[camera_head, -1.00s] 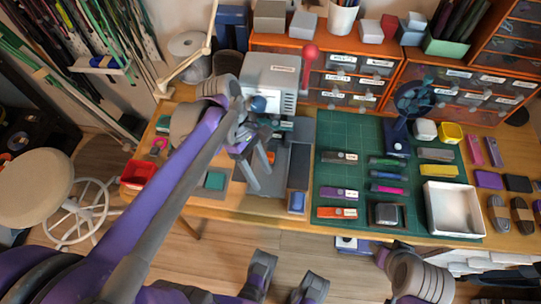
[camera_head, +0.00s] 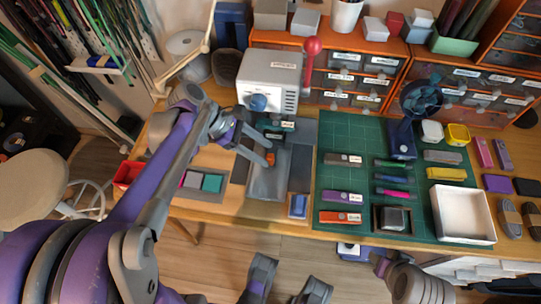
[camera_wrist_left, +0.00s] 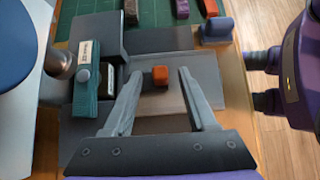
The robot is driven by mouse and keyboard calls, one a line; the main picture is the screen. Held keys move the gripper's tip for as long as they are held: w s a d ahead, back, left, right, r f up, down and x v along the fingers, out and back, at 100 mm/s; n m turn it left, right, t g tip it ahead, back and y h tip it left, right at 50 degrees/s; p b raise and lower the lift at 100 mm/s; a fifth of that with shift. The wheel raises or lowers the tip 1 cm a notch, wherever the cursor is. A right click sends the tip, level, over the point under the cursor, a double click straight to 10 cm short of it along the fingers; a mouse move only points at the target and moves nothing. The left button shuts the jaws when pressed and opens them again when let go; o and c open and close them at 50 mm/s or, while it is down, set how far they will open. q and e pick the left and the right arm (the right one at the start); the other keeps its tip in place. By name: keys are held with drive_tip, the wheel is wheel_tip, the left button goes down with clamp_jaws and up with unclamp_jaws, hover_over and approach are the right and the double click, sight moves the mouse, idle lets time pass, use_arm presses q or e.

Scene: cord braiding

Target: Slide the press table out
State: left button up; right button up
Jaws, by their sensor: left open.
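The grey press (camera_head: 268,80) with a red-knobbed lever stands at the back of the wooden table. Its flat grey press table (camera_head: 266,184) lies in front of it and shows in the wrist view (camera_wrist_left: 200,95). A small orange block (camera_wrist_left: 160,76), like a handle, sits on the press table; it is small in the head view (camera_head: 270,158). My left gripper (camera_head: 270,154) is open and empty, over the press table. In the wrist view its fingertips (camera_wrist_left: 157,71) stand on either side of the orange block; contact is not visible.
A teal labelled part (camera_wrist_left: 87,80) sits beside the left finger. A blue block (camera_head: 298,205) lies right of the press table. The green mat (camera_head: 340,225) holds several tools and a white tray (camera_head: 462,213). Coloured tiles (camera_head: 202,181) lie on the left.

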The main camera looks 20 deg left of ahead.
sight(270, 156)
use_arm(q)
drive_tip(key=shift+x, duration=1.7)
clamp_jaws()
